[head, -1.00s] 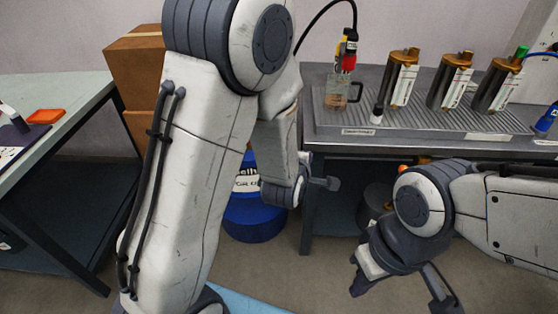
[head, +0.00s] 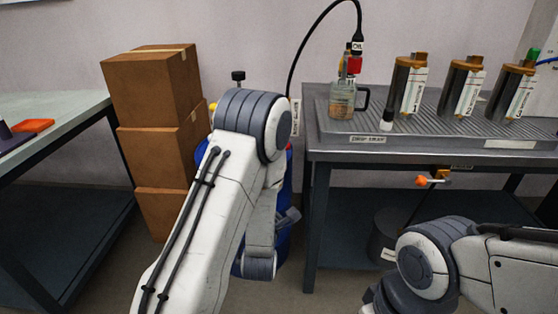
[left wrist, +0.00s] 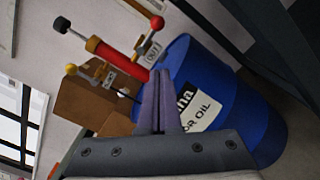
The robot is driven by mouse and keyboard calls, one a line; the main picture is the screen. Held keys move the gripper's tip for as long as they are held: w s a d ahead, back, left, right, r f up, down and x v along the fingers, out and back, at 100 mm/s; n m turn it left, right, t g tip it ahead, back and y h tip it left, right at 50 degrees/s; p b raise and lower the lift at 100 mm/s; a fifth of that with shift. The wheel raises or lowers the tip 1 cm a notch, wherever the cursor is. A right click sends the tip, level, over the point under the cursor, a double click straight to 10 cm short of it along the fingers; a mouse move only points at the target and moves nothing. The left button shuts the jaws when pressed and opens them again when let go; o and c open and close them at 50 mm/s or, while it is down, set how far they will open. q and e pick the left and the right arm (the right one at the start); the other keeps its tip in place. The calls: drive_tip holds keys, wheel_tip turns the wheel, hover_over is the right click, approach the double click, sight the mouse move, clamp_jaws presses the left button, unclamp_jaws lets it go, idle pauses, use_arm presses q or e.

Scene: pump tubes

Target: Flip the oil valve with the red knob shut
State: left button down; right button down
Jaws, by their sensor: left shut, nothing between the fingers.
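In the left wrist view, a red pump (left wrist: 118,55) with a black knob (left wrist: 61,24) stands over a blue oil drum (left wrist: 240,100). In the head view my left arm hides most of the drum and pump, and the left gripper (head: 290,216) shows small. My right gripper is out of frame.
Stacked cardboard boxes (head: 158,150) stand left of my left arm. A metal bench (head: 345,147) at right holds a glass jar (head: 342,103) and several cylinders. An orange knob (head: 421,181) shows below its front edge. Another table (head: 75,103) is at far left.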

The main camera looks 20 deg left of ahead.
use_arm(q)
drive_tip(key=d+r+b+x, duration=0.1)
drive_tip(key=d+b+x, duration=0.1)
drive_tip(key=b+x, duration=0.5)
drive_tip(key=shift+r+x, duration=0.35)
drive_tip(key=shift+x, duration=2.85)
drive_tip(key=shift+d, duration=0.15)
